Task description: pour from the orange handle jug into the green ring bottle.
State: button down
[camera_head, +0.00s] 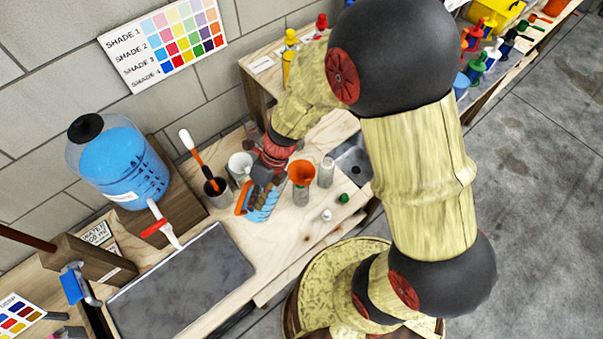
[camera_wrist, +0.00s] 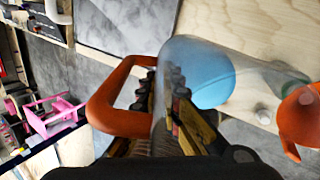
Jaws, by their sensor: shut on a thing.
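The orange handle jug (camera_head: 262,207) is clear with blue liquid in it. My gripper (camera_head: 262,178) is shut on its orange handle (camera_wrist: 118,100) and holds the jug over the bench. In the wrist view the clear jug (camera_wrist: 205,75) reaches right from my gripper (camera_wrist: 165,108) and looks tilted. An orange funnel (camera_head: 301,171) sits on a bottle (camera_head: 300,194) just right of the jug; the funnel also shows at the right of the wrist view (camera_wrist: 300,118). I see no liquid stream.
A grey cylinder (camera_head: 326,172) stands right of the funnel, and a white cup (camera_head: 240,165) and dark pot (camera_head: 217,190) stand left. A green cap (camera_head: 343,198) and white cap (camera_head: 326,214) lie in front. A large blue-filled dispenser (camera_head: 118,165) stands at left. A dark tray (camera_head: 185,280) lies in front of it.

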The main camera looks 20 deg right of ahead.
jog(key=shift+w+d+f+g+y+b, duration=0.15)
jog(key=shift+d+y+b, duration=0.3)
jog(key=shift+b, duration=0.9)
jog(key=shift+w+d+r+g+y+b, duration=0.2)
jog(key=shift+y+b, duration=0.45)
jog(key=shift+b, duration=0.65)
jog(key=shift+y+b, duration=0.5)
jog(key=shift+b, duration=0.6)
jog(key=shift+r+g+y+b, duration=0.3)
jog(key=shift+r+y, duration=0.1)
jog(key=shift+r, duration=0.25)
jog(key=shift+d, duration=0.1)
jog(key=shift+r, duration=0.1)
jog(key=shift+b, duration=0.3)
jog(key=shift+d+r+y, duration=0.15)
jog(key=shift+y, duration=0.15)
